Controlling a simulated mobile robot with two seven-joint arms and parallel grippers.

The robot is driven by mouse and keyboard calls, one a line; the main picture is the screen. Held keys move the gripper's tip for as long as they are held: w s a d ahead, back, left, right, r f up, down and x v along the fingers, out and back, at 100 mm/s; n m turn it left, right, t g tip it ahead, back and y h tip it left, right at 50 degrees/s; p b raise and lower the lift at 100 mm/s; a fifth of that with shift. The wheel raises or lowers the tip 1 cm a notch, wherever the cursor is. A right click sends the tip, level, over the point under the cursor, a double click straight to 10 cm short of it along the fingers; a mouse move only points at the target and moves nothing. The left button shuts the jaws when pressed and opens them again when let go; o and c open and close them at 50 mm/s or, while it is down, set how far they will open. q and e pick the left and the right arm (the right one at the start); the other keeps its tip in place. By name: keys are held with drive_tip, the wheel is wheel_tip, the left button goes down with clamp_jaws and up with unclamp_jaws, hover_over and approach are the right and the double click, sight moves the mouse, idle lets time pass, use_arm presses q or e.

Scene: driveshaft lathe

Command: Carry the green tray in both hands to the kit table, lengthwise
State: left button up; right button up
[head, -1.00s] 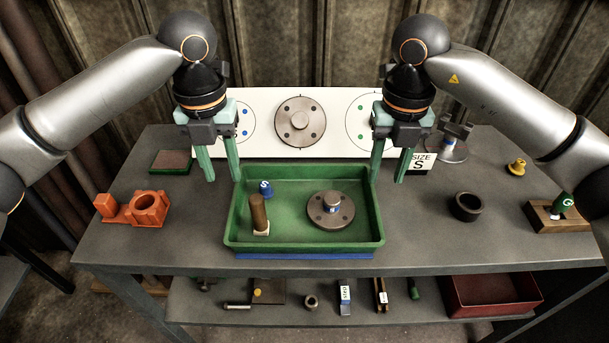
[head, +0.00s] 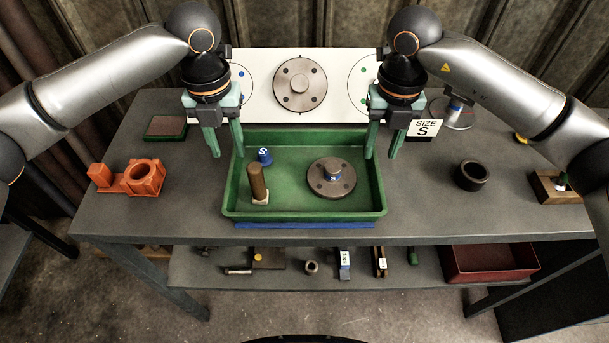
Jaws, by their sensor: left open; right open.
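The green tray (head: 300,214) sits on the grey table, on a blue mat or strip (head: 304,225) that shows along its front. In it are a brown cylinder (head: 257,182) on a pale base, a blue piece (head: 265,156) marked S and a grey flanged disc (head: 331,180). My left gripper (head: 228,153) is open, fingers pointing down at the tray's back left corner. My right gripper (head: 381,154) is open, fingers pointing down at the back right corner. I cannot tell whether either touches the rim; neither holds the tray.
An orange fixture (head: 129,178) is left of the tray. A dark ring (head: 471,175) and a wooden block (head: 553,187) are to the right. A white board (head: 336,62) with circles stands behind. The lower shelf holds loose parts and a red bin (head: 491,264).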

sight(375, 168)
use_arm(q)
wheel_tip(375, 168, down, 7)
drive_tip(key=shift+r, duration=0.1)
use_arm(e)
wheel_tip(375, 168, down, 7)
drive_tip(key=shift+r, duration=0.1)
use_arm(q)
clamp_jaws()
use_arm(e)
clamp_jaws()
idle(0.9)
